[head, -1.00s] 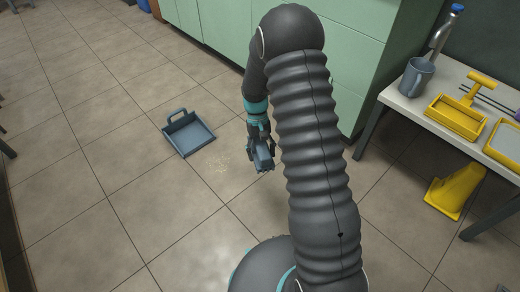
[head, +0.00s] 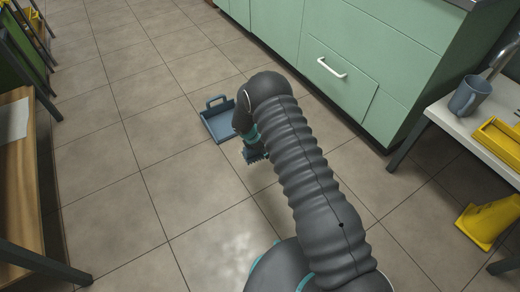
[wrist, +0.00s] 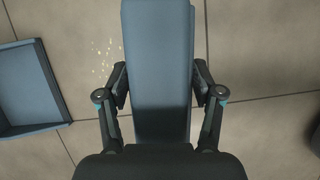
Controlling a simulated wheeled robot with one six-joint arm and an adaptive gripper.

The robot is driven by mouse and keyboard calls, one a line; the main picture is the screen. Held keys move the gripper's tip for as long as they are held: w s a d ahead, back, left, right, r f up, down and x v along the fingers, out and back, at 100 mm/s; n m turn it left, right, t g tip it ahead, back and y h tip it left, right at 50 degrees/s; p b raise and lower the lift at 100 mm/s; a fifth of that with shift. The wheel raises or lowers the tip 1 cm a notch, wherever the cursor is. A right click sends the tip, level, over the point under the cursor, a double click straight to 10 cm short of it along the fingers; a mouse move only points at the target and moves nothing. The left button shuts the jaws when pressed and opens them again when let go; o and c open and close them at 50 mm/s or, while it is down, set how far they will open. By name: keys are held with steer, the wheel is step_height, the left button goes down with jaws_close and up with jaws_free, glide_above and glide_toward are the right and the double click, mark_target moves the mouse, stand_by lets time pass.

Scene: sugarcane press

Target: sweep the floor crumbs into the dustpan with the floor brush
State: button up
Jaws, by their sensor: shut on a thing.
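The floor brush (wrist: 158,45) is a long blue-grey block, held between the two fingers of my gripper (wrist: 160,85) in the wrist view. In the head view part of the brush (head: 254,156) shows low under my arm. The floor crumbs (wrist: 103,56) are a small scatter of pale yellow bits just left of the brush in the wrist view. In the head view I cannot make them out. The blue-grey dustpan (head: 219,127) lies on the floor left of my gripper, with its handle at the far side. Part of it shows at the wrist view's left edge (wrist: 30,95).
Green cabinets (head: 350,70) stand behind and right. A side table (head: 455,118) at right holds a grey mug (head: 469,95) and a yellow tray; a yellow cone (head: 488,222) stands below. A wooden table (head: 15,180) is at left. The tiled floor between is open.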

mark_target(262, 167)
steer(key=shift+w+a+f+n, duration=0.1)
steer(key=shift+a+f+n, duration=0.4)
steer(key=shift+a+n, duration=0.15)
steer(key=shift+f, duration=0.15)
step_height(262, 167, down, 11)
steer(key=b, duration=0.7)
steer(key=shift+f+b, duration=0.25)
steer(key=shift+b, duration=0.2)
